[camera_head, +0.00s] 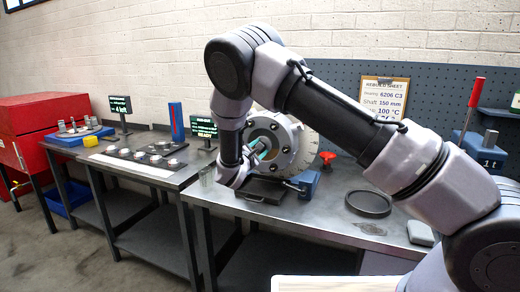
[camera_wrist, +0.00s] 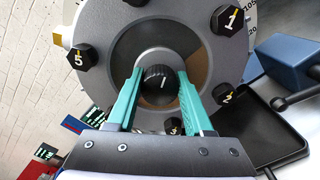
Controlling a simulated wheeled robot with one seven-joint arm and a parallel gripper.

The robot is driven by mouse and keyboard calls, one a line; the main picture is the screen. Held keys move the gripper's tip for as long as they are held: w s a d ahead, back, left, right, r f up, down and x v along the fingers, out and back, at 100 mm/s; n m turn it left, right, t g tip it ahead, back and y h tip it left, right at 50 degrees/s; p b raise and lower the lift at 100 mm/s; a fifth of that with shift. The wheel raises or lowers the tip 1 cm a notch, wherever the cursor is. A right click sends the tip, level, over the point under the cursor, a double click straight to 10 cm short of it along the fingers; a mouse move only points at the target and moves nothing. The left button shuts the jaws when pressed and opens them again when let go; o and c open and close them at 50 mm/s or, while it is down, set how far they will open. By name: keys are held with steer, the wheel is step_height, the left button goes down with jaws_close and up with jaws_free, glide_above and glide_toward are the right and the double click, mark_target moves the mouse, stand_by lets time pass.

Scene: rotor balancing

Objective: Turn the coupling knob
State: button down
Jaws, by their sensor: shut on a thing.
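The coupling knob (camera_wrist: 159,78) is a small black ridged knob with a white mark, at the centre of the round grey rotor face (camera_wrist: 105,35) in the wrist view. My gripper (camera_wrist: 160,88) has its two teal fingers on either side of the knob and is shut on it. Numbered black bolts ring the face; bolt 1 (camera_wrist: 231,18), bolt 2 (camera_wrist: 222,93) and bolt 5 (camera_wrist: 79,58) show clearly. In the head view the rotor (camera_head: 290,140) stands on the bench and my gripper (camera_head: 263,147) reaches its face. The knob is hidden there.
A blue block with a lever (camera_head: 305,183) and a black tray (camera_head: 262,190) sit close below the rotor. A round black dish (camera_head: 368,204) lies to the right on the bench (camera_head: 330,222). Small screens (camera_head: 203,127) and weights stand on the left bench.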

steer(key=shift+c, duration=1.5)
jaws_free()
steer(key=v, duration=1)
steer(key=shift+s, duration=0.4)
steer(key=shift+a, duration=0.15)
